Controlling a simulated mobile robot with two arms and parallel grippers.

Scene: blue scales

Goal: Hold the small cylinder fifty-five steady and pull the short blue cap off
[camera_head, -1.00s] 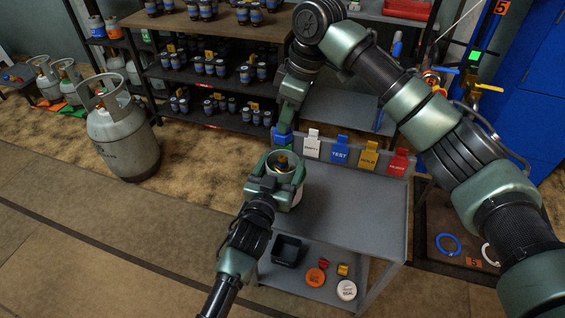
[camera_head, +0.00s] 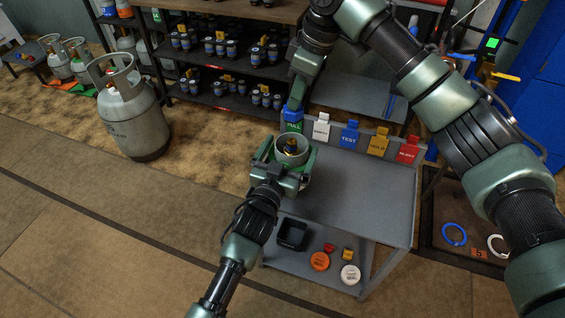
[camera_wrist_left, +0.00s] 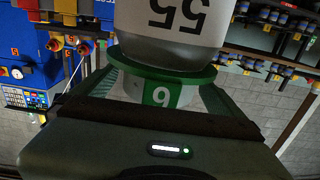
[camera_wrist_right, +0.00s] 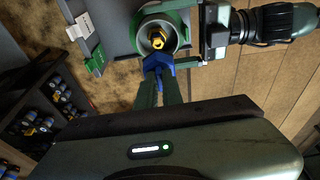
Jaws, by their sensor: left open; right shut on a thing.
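The small cylinder fifty-five (camera_head: 292,153) stands at the left end of the grey cart. Its brass valve (camera_wrist_right: 157,38) is bare inside the collar. In the left wrist view its white body (camera_wrist_left: 170,30), marked 55, appears upside down with a green ring and a numbered collar. My left gripper (camera_head: 283,164) is open, with its fingers on either side of the collar. My right gripper (camera_head: 294,106) is shut on the short blue cap (camera_head: 292,114). The cap also shows in the right wrist view (camera_wrist_right: 157,64), apart from the valve.
Tags stand along the cart's back edge: green (camera_head: 293,126), white (camera_head: 321,128), blue (camera_head: 349,133), yellow (camera_head: 377,143) and red (camera_head: 408,150). The cart top (camera_head: 350,190) is otherwise clear.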

